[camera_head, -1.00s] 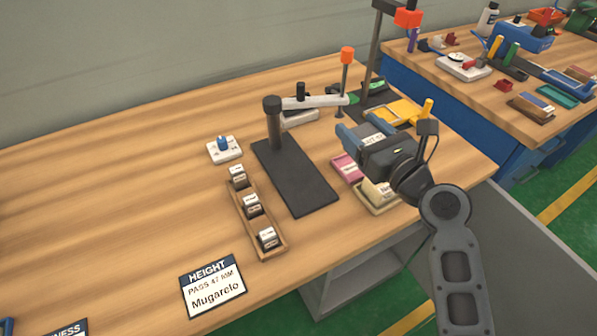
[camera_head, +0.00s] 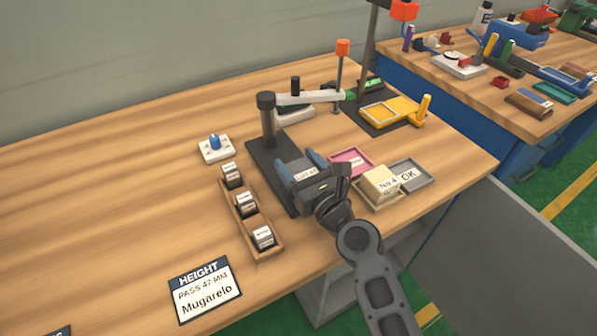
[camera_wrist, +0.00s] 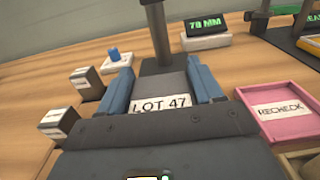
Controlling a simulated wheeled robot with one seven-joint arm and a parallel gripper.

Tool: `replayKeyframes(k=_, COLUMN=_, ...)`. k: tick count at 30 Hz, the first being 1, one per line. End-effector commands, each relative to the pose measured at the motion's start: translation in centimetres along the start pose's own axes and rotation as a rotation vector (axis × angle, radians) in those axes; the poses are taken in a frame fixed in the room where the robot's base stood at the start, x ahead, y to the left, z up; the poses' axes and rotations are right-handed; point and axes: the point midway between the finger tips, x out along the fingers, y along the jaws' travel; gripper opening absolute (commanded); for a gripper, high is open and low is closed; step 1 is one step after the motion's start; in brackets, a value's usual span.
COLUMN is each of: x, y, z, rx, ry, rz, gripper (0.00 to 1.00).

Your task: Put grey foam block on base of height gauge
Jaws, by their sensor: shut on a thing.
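The grey foam block, labelled LOT 47 (camera_wrist: 160,104), is between the blue fingers of my gripper (camera_head: 299,165). My gripper (camera_wrist: 163,88) is shut on it. The height gauge stands on a dark flat base (camera_head: 263,150), with a dark column (camera_head: 268,122) at its back and a light arm (camera_head: 310,98) reaching right. The column also shows in the wrist view (camera_wrist: 157,35), straight beyond the block. The block is over the base in the head view, and my gripper hides part of the base. I cannot tell whether the block touches it.
A wooden rack (camera_head: 262,250) of small weights stands left of the base. A pink RECHECK tray (camera_wrist: 295,115), a tray with a cream block (camera_head: 380,182) and a grey OK tray (camera_head: 418,183) lie to the right. A white device with a blue knob (camera_head: 214,147) is at the left.

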Motion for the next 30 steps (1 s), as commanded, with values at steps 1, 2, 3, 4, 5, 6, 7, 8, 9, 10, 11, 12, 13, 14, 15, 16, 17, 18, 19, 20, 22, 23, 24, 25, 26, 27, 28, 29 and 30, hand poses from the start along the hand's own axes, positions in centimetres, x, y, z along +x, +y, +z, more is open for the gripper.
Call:
replayKeyframes(k=1, x=0.01, y=-0.02, z=-0.61, rx=0.0, ry=0.0, rz=0.0, gripper=0.36)
replayKeyframes(k=2, x=0.01, y=-0.02, z=-0.67, rx=0.0, ry=0.0, rz=0.0, gripper=0.36)
replayKeyframes(k=3, x=0.01, y=-0.01, z=-0.68, rx=0.0, ry=0.0, rz=0.0, gripper=0.36)
replayKeyframes(k=4, x=0.01, y=-0.01, z=-0.66, rx=0.0, ry=0.0, rz=0.0, gripper=0.36)
replayKeyframes(k=5, x=0.01, y=0.0, z=-0.61, rx=0.0, ry=-0.001, rz=0.0, gripper=0.36)
replayKeyframes(k=6, x=0.01, y=0.0, z=-0.57, rx=0.0, ry=-0.001, rz=0.0, gripper=0.36)
replayKeyframes(k=7, x=0.01, y=0.01, z=-0.55, rx=0.0, ry=-0.001, rz=0.0, gripper=0.36)
replayKeyframes(k=8, x=0.01, y=0.01, z=-0.55, rx=0.0, ry=0.0, rz=0.001, gripper=0.36)
replayKeyframes(k=9, x=0.01, y=0.01, z=-0.55, rx=0.0, ry=0.0, rz=0.001, gripper=0.36)
replayKeyframes(k=10, x=0.01, y=0.01, z=-0.57, rx=0.0, ry=0.0, rz=0.001, gripper=0.36)
replayKeyframes(k=11, x=0.01, y=0.02, z=-0.63, rx=0.0, ry=0.0, rz=0.001, gripper=0.36)
replayKeyframes(k=12, x=0.0, y=0.02, z=-0.77, rx=0.0, ry=0.0, rz=0.001, gripper=0.36)
replayKeyframes(k=13, x=0.0, y=0.02, z=-0.89, rx=0.0, ry=0.0, rz=0.001, gripper=0.36)
replayKeyframes(k=14, x=0.0, y=0.02, z=-0.99, rx=0.0, ry=0.0, rz=0.001, gripper=0.36)
replayKeyframes(k=15, x=0.01, y=0.01, z=-0.86, rx=0.0, ry=0.0, rz=0.001, gripper=0.68)
replayKeyframes(k=16, x=0.0, y=0.02, z=-0.84, rx=0.0, ry=0.0, rz=0.001, gripper=0.71)
replayKeyframes(k=17, x=0.0, y=0.02, z=-0.84, rx=0.0, ry=0.0, rz=0.001, gripper=0.74)
replayKeyframes(k=18, x=0.0, y=0.02, z=-0.85, rx=0.0, ry=0.0, rz=0.001, gripper=0.78)
replayKeyframes(k=19, x=0.0, y=0.02, z=-0.85, rx=0.0, ry=0.0, rz=0.001, gripper=0.8)
replayKeyframes(k=20, x=0.0, y=0.02, z=-0.84, rx=0.0, ry=0.0, rz=0.001, gripper=0.83)
replayKeyframes(k=22, x=0.0, y=0.02, z=-0.84, rx=0.0, ry=0.0, rz=0.001, gripper=0.9)
replayKeyframes(k=23, x=0.0, y=0.02, z=-0.84, rx=0.0, ry=0.0, rz=0.001, gripper=0.91)
replayKeyframes(k=24, x=0.0, y=0.02, z=-0.84, rx=0.0, ry=0.0, rz=0.001, gripper=0.91)
replayKeyframes(k=25, x=0.0, y=0.02, z=-0.84, rx=0.0, ry=0.0, rz=0.001, gripper=0.91)
replayKeyframes(k=26, x=0.0, y=0.02, z=-0.84, rx=0.0, ry=0.0, rz=0.001, gripper=0.91)
replayKeyframes(k=27, x=0.0, y=0.02, z=-0.84, rx=0.0, ry=0.0, rz=0.001, gripper=0.91)
replayKeyframes(k=28, x=0.0, y=0.02, z=-0.83, rx=0.0, ry=0.0, rz=0.001, gripper=0.91)
replayKeyframes(k=29, x=0.0, y=0.02, z=-0.8, rx=0.0, ry=0.0, rz=0.001, gripper=0.91)
replayKeyframes(k=30, x=0.0, y=0.02, z=-0.7, rx=0.0, ry=0.0, rz=0.001, gripper=0.91)
